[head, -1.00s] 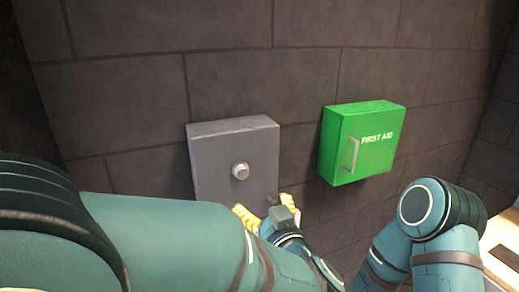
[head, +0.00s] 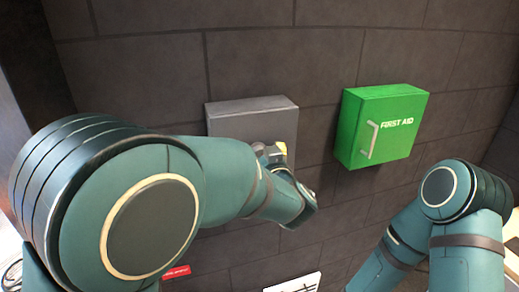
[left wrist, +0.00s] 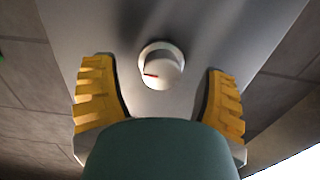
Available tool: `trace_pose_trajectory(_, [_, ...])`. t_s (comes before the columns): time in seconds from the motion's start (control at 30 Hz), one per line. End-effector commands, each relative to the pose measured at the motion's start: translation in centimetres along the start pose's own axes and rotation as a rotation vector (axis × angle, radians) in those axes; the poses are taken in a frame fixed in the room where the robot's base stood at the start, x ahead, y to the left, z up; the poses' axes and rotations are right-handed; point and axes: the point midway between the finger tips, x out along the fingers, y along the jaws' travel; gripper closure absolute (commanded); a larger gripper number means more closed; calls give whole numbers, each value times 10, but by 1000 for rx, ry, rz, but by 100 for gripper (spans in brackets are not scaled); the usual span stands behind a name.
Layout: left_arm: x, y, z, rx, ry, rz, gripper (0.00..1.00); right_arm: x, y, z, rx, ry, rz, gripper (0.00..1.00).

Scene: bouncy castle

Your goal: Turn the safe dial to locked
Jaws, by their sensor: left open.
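The safe (head: 250,118) is a grey box on the dark block wall, partly covered by my left arm in the head view. Its dial (left wrist: 161,66) is a round pale knob with a red mark pointing left in the left wrist view. My left gripper (left wrist: 160,95) is open, its two yellow fingers apart on either side of the dial and a little short of it, not touching it. In the head view the dial is hidden behind my left gripper (head: 272,150). My right gripper is not in view.
A green first aid box (head: 380,125) with a handle hangs to the right of the safe. A small red label (head: 177,271) and a white sign (head: 292,284) show low in the head view. The wall between the boxes is clear.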

Motion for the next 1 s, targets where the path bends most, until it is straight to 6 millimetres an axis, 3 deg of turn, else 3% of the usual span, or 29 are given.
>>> trace_pose_trajectory(0.37, [6, 0, 0, 0, 0, -1, 26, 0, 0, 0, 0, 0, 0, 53])
trace_pose_trajectory(0.4, [6, 0, 0, 0, 0, -1, 32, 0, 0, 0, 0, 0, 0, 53])
trace_pose_trajectory(0.57, [6, 0, 0, 0, 0, 0, 89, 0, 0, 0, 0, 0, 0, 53])
trace_pose_trajectory(0.6, [6, 0, 0, 0, 0, 0, 94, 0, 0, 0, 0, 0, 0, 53])
trace_pose_trajectory(1.0, [6, -1, 0, -15, 2, -1, 96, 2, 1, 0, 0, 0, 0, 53])
